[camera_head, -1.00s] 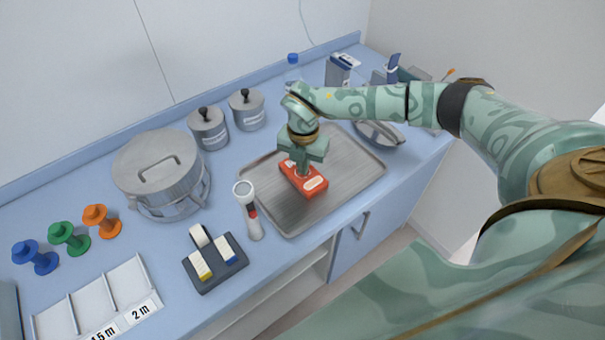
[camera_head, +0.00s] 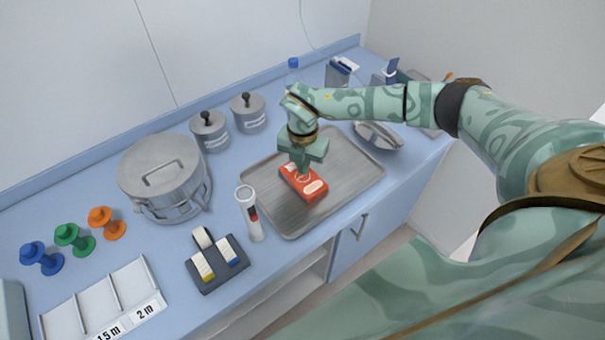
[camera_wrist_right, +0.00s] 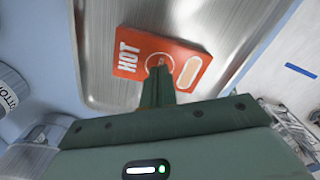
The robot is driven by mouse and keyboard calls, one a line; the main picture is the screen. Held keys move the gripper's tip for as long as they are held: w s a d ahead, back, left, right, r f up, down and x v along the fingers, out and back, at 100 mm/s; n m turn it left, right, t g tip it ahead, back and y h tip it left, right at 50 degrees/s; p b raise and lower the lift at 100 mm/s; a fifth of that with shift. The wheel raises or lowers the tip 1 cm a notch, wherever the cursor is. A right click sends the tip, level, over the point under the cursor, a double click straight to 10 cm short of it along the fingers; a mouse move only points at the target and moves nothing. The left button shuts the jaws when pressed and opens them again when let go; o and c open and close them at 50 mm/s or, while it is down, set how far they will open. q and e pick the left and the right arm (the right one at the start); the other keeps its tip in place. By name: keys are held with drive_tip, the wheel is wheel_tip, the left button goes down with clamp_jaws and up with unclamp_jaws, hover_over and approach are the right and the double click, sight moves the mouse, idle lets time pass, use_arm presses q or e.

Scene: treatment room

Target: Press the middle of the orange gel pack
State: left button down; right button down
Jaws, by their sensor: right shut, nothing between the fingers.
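The orange gel pack (camera_head: 310,188) lies flat on the metal tray (camera_head: 350,190). In the right wrist view the pack (camera_wrist_right: 128,68) shows the word HOT, a ring mark near its middle and a pale oval window. My right gripper (camera_head: 301,172) is shut and empty, pointing down at the pack. In the right wrist view its fingertips (camera_wrist_right: 160,70) are at the ring mark and cover part of it. They appear to touch the pack or hover just over it; I cannot tell which. My left gripper is not in view.
A white-handled torch-like device (camera_head: 249,212) stands just left of the tray. A dark holder with several blocks (camera_head: 216,265) is in front of it. A large steel pot (camera_head: 163,175) and two lidded jars (camera_head: 210,131) stand left and behind. A steel dish (camera_head: 378,136) is at the tray's right.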

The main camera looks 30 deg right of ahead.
drive_tip(key=shift+r+p, duration=2.05)
drive_tip(key=shift+r, duration=0.7)
drive_tip(key=shift+w+f, duration=0.1)
